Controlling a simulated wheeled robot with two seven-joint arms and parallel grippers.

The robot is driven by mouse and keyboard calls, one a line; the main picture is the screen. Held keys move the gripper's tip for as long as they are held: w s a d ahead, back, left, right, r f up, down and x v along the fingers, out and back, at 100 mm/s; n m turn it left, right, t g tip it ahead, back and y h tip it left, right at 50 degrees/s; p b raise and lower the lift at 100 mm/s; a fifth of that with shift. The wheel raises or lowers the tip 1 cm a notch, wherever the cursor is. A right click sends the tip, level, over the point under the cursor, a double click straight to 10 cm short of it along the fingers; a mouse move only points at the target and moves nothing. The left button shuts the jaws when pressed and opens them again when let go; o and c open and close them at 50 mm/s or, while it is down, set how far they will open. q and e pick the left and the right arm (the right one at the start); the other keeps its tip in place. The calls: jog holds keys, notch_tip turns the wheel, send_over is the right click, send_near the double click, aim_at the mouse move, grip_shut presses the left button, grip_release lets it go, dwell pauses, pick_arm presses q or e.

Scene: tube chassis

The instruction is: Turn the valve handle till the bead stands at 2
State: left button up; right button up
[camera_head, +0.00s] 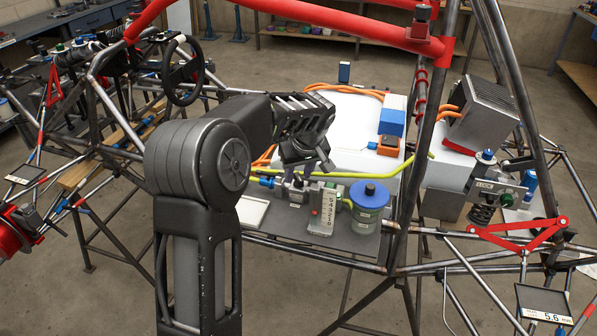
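My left gripper (304,164) hangs in the middle of the head view, pointing down over the fittings on the chassis tray. Its fingers are dark and partly overlap the small metal valve fittings (297,187) below, so I cannot tell whether they are open, or touching a handle. The valve handle itself cannot be made out apart from the gripper. Just right of the fittings stands an upright gauge (326,208) with a white numbered scale. The bead is too small to read against the numbers. My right gripper is not in view.
A blue-capped canister (370,204) stands right of the gauge. A yellow hose (395,167) runs behind it. A white box (355,130) is behind the gripper. Red and grey chassis tubes (402,210) stand close on the right. A steering wheel (184,75) is at left.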

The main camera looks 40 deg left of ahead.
pick_arm(q)
grip_shut()
dwell(0.3)
jog(key=shift+f+m+b, duration=0.1)
jog(key=shift+m+b, duration=0.3)
jog(key=shift+b, duration=0.15)
grip_release()
